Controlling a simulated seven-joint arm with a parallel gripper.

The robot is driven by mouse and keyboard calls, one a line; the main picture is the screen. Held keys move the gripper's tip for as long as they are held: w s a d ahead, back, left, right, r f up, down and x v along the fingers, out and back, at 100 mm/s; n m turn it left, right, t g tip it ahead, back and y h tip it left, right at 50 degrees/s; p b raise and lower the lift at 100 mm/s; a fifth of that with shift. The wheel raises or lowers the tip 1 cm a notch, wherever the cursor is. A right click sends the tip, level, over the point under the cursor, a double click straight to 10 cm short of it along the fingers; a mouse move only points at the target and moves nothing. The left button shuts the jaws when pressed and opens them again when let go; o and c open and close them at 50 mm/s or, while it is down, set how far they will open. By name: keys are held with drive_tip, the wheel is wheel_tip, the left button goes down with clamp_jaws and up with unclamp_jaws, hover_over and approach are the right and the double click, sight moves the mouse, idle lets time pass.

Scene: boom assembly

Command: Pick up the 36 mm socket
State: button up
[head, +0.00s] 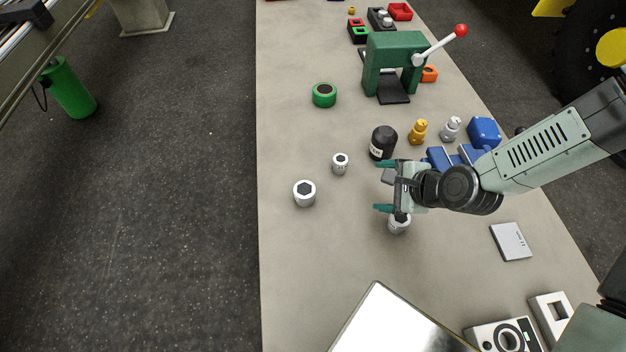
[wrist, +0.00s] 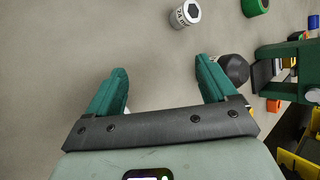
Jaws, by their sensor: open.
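Three silver sockets stand upright on the grey bench in the head view: a wider one (head: 304,193) at left, a narrower one (head: 340,163) to its upper right, and one (head: 399,223) just below my gripper, partly hidden by it. I cannot read a size on any, so I cannot tell which is the 36 mm socket. My gripper (head: 384,187) is open and empty, right of the first two, its fingers pointing left. In the wrist view, between and beyond the open fingers (wrist: 160,76), is bare bench; one marked socket (wrist: 185,14) stands at the top.
A black bottle (head: 383,142) stands close beyond my gripper. Behind are brass (head: 418,131) and silver (head: 450,128) fittings, a green ring (head: 324,95) and a green press (head: 390,60). A bright plate (head: 390,325) lies in front. The bench's left side is mostly clear.

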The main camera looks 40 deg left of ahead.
sight(300, 188)
drive_tip(key=s+a+f+m, duration=0.1)
drive_tip(key=s+a+f+m+y, duration=0.1)
drive_tip(key=s, duration=0.1)
drive_tip(key=s+a+f+m+y, duration=0.1)
drive_tip(key=s+m, duration=0.1)
drive_tip(key=shift+s+a+g, duration=0.15)
drive_tip(key=shift+a+g, duration=0.05)
drive_tip(key=shift+g, duration=0.2)
drive_tip(key=s+a+m, duration=0.1)
drive_tip(key=s+a+m+y, duration=0.1)
drive_tip(key=m, duration=0.1)
drive_tip(key=s+a+m+y, duration=0.1)
drive_tip(key=s+m, duration=0.1)
drive_tip(key=shift+a+f+t, duration=0.15)
drive_tip(key=shift+t, duration=0.15)
drive_tip(key=shift+s+a+m+y, duration=0.25)
drive_tip(key=shift+m+y, duration=0.15)
drive_tip(key=shift+a, duration=0.3)
drive_tip(key=x, duration=1)
drive_tip(key=shift+w+a, duration=0.1)
drive_tip(key=shift+a, duration=0.05)
drive_tip(key=c, duration=1.3)
